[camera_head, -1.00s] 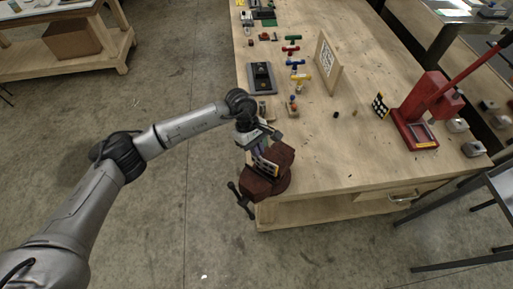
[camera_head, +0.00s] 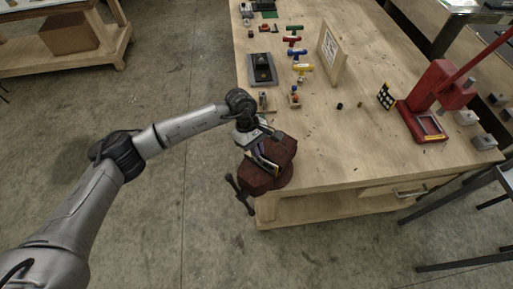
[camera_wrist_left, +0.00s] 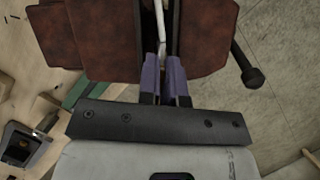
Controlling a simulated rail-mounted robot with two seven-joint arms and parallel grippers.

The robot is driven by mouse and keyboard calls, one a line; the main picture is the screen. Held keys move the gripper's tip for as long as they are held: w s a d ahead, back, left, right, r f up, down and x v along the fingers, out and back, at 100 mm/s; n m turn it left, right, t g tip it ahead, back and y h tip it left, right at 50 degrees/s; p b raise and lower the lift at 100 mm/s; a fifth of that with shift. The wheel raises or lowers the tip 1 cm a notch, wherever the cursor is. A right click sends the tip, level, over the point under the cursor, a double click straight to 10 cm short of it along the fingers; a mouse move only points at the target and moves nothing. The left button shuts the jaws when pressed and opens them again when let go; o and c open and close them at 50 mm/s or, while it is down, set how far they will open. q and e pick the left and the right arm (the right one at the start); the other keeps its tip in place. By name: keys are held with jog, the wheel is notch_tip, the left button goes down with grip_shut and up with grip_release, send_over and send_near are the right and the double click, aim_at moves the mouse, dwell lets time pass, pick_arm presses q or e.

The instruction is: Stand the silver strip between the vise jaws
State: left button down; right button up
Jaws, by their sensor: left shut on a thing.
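The vise (camera_head: 284,150) is dark red-brown and stands at the near left corner of the workbench. Its two jaws show in the left wrist view, one on the left (camera_wrist_left: 105,40) and one on the right (camera_wrist_left: 201,35), with a gap between. My left gripper (camera_head: 262,160) is over the vise. Its purple fingers (camera_wrist_left: 164,80) point into the jaw gap and are shut on the thin silver strip (camera_wrist_left: 160,22). The strip extends past the fingertips between the jaws. Whether it touches either jaw I cannot tell. My right gripper is in neither view.
The vise handle (camera_head: 240,194) sticks out beyond the bench's left edge. On the workbench (camera_head: 330,135) are a red press (camera_head: 425,118), an upright wooden panel (camera_head: 331,52), coloured T-handled tools (camera_head: 301,67) and a grey plate (camera_head: 262,70). The bench middle is mostly clear.

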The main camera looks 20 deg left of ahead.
pick_arm(q)
jog(key=c, duration=1.2)
grip_release()
jog(key=shift+r, duration=0.1)
jog(key=b+v, duration=0.1)
jog(key=v, duration=1.2)
jog(key=shift+a+r+b, duration=0.25)
jog(key=shift+b, duration=0.1)
